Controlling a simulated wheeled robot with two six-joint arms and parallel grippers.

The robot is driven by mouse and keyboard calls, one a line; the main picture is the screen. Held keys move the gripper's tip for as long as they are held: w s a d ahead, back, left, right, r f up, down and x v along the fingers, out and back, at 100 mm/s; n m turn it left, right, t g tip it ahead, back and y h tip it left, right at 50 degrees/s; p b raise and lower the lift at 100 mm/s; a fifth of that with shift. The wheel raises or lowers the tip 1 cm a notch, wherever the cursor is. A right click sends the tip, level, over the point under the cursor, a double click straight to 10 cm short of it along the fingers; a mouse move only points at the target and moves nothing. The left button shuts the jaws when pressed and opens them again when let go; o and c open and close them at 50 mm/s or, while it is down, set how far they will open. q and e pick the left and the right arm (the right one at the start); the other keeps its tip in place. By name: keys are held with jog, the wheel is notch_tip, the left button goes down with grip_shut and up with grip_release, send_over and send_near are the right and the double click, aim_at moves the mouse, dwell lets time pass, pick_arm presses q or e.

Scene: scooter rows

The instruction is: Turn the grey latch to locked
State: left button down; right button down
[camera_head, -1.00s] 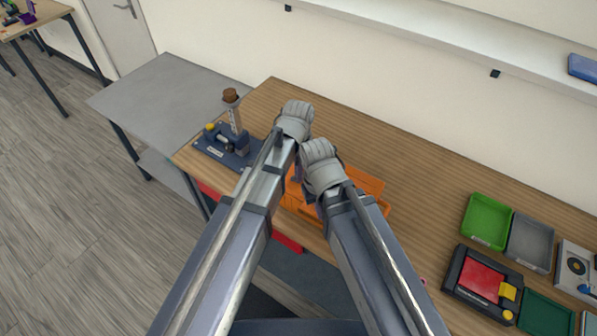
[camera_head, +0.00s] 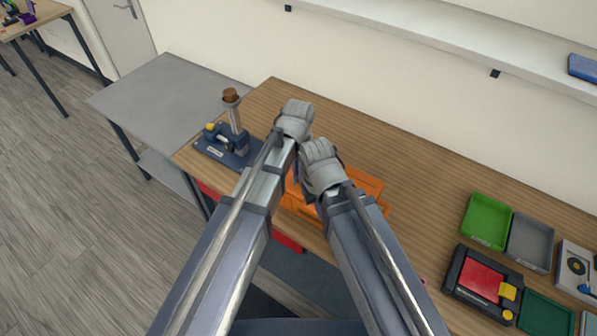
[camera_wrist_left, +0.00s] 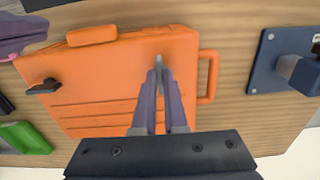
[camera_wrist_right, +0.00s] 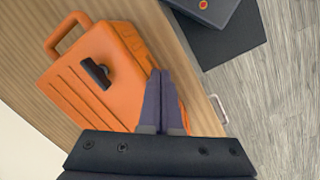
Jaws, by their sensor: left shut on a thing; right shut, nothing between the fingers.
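The orange case (camera_head: 365,185) lies on the wooden bench, largely hidden by my arms in the head view. It also shows in the left wrist view (camera_wrist_left: 110,75) and the right wrist view (camera_wrist_right: 75,100). My left gripper (camera_wrist_left: 160,72) is over the case on its handle side, shut on a small grey piece that looks like the grey latch; the fingers hide most of it. A dark latch (camera_wrist_left: 42,87) shows at the case's left side in the left wrist view. My right gripper (camera_wrist_right: 160,75) is shut and empty by the case's edge.
A blue fixture (camera_head: 222,150) stands left of the case. Green (camera_head: 487,220) and grey (camera_head: 530,241) trays and a red-panelled device (camera_head: 480,283) are at the right. The bench behind the case is clear.

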dwell(0.4)
pick_arm(q)
jog(key=c, duration=1)
grip_release()
jog(key=shift+o, duration=0.2)
notch_tip(320, 180, up, 8)
jog(key=p, duration=0.8)
jog(key=shift+f, duration=0.1)
